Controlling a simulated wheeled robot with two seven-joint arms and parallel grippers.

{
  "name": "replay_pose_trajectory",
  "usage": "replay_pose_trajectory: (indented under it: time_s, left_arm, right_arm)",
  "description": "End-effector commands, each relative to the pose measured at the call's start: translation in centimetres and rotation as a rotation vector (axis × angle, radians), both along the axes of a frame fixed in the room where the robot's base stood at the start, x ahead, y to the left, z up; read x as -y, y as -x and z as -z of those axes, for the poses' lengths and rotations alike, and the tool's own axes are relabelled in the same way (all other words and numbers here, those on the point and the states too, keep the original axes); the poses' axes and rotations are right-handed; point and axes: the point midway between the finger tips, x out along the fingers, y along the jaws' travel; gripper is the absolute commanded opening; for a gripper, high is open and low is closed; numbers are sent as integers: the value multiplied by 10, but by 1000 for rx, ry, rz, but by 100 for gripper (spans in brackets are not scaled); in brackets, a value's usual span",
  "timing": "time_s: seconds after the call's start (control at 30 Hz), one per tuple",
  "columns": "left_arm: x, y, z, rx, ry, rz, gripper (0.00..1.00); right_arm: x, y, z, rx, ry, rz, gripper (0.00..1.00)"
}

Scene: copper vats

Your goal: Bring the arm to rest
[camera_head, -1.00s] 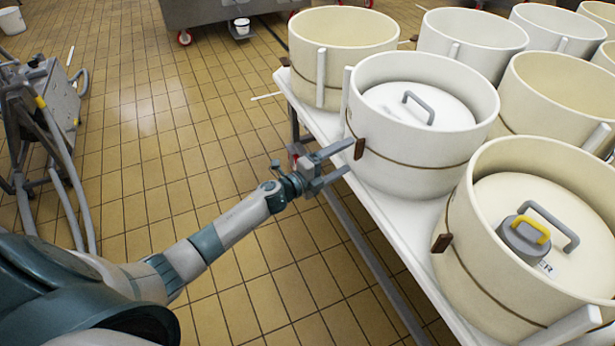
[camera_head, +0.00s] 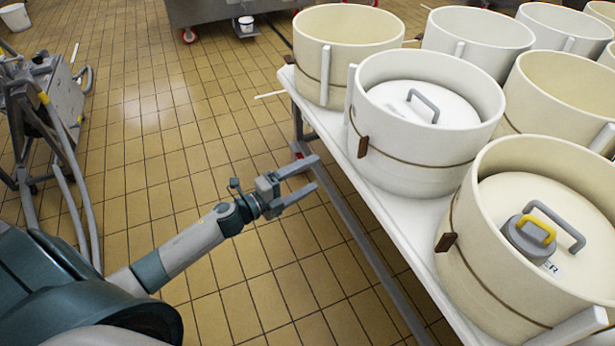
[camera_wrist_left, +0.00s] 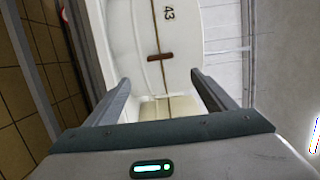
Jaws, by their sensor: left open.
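My left arm comes in from the lower left in the head view. Its gripper (camera_head: 304,178) is open and empty, over the tiled floor just left of the white table (camera_head: 392,222). The fingers point right, towards the table edge, and touch nothing that I can see. In the left wrist view the two fingers (camera_wrist_left: 163,90) stand wide apart, with a pale vat wall (camera_wrist_left: 138,42) and its brown tab beyond them. My right gripper is not in view.
Several round vats crowd the table. The middle front one (camera_head: 425,120) holds a handled lid; the nearest (camera_head: 500,285) holds a lid with a grey, yellow-handled weight (camera_head: 530,238). A wheeled machine (camera_head: 50,105) stands at the left. Tiled floor (camera_head: 150,130) between is clear.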

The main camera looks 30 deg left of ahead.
Motion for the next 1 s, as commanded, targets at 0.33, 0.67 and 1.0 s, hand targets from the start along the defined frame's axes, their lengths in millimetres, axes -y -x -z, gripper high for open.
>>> replay_pose_trajectory:
  time_s: [0.33,0.67,1.0]
  left_arm:
    - [0,0,0,0,1,0,77]
    - [-4,4,24,-80,87,-61,77]
    - [-6,71,171,-521,524,-405,77]
  right_arm:
    - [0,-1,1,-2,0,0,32]
    - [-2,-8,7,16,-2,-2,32]
    - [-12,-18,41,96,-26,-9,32]
